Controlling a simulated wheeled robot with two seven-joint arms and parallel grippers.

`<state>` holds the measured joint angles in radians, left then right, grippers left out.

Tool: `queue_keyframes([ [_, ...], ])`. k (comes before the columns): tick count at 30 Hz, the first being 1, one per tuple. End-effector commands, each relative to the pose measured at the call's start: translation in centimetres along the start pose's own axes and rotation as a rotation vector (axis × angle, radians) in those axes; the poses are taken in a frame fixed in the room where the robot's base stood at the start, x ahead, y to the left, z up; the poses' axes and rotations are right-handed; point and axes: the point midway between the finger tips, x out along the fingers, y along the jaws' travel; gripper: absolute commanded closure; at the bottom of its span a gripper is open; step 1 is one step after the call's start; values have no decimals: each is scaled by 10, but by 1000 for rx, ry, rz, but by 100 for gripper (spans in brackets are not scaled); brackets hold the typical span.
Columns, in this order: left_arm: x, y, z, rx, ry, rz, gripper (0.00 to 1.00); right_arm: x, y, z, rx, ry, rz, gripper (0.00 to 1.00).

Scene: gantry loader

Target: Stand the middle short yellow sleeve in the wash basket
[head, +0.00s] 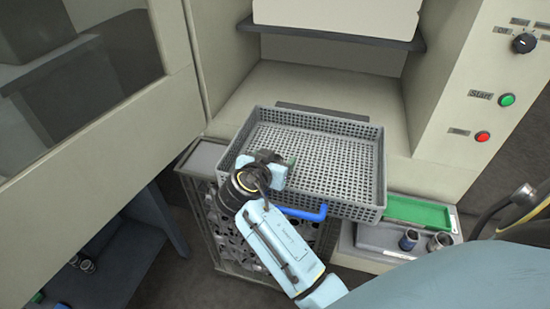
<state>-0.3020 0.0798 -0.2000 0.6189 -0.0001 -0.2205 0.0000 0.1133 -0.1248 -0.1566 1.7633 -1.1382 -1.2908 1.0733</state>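The wash basket (372,195) is a grey perforated tray in the middle of the head view, sitting at the opening of the machine. Nothing is clearly seen standing on its visible floor. My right gripper (277,162) is over the basket's near left part, pointing into it. Its fingers are small and partly hidden by my wrist, so I cannot tell whether they are open or shut, or whether they hold something. A small greenish bit shows at the fingertips. No short yellow sleeve can be made out. My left gripper is not in view.
A blue handle (303,212) sticks out at the basket's front. Right of it are a green tray (418,212) and two metal cylinders (409,240). A control panel with green (507,100) and red (482,136) buttons is at upper right. A blue-grey bench (100,250) stands lower left.

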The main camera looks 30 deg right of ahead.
Motion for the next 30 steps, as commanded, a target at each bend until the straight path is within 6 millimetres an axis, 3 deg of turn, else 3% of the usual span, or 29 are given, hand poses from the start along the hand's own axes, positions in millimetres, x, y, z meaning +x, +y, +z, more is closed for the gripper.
queue_keyframes([
  [7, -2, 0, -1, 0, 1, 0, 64, -1, 0, -2, 0, 0, 0, 34],
  [12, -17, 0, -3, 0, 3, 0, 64, -7, 0, -16, 0, 1, -1, 34],
  [24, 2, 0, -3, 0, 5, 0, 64, -96, 0, -9, 4, -4, -3, 34],
  [30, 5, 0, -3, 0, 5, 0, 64, -120, 0, -10, 0, -1, -1, 34],
])
